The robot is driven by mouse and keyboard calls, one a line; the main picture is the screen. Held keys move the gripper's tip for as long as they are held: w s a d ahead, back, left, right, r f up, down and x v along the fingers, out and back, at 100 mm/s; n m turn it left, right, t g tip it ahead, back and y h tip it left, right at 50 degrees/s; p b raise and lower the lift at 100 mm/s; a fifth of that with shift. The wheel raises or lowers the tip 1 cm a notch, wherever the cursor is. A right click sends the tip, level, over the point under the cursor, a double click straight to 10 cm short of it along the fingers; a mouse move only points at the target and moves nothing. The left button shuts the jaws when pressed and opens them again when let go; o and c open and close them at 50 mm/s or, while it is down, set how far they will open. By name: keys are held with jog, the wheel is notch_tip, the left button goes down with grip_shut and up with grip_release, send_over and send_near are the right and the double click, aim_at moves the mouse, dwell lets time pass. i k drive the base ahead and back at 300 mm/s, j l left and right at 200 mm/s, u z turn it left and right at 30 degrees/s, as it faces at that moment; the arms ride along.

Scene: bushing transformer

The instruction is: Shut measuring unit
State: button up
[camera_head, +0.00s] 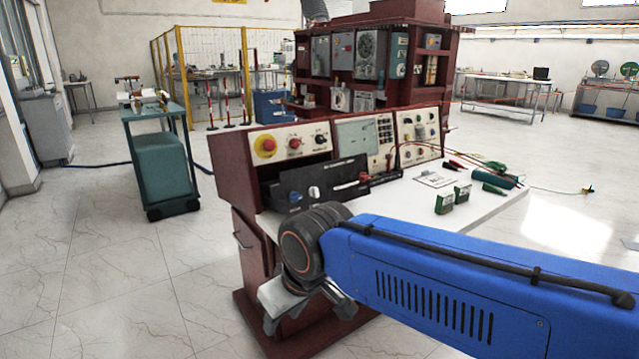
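The desk-like console (290,145) stands in the middle, with a red button on a yellow plate, knobs and a small screen on its sloped panel. A black unit (318,183) with blue, white and red knobs sits on its desktop at the front left; I cannot tell for certain which part is the measuring unit. My blue arm reaches in from the right, in front of the console. My grey gripper (305,310) is at the arm's left end, below and nearer than the black unit, apart from it as far as I see.
Green boxes (453,198), a teal device (505,180) and cables lie on the white desktop (400,192). A tall dark red rack (372,60) stands behind. A teal cart (162,160) is at left, before a yellow fence (205,75).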

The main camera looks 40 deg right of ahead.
aim_at(337, 180)
jog(key=z, duration=1)
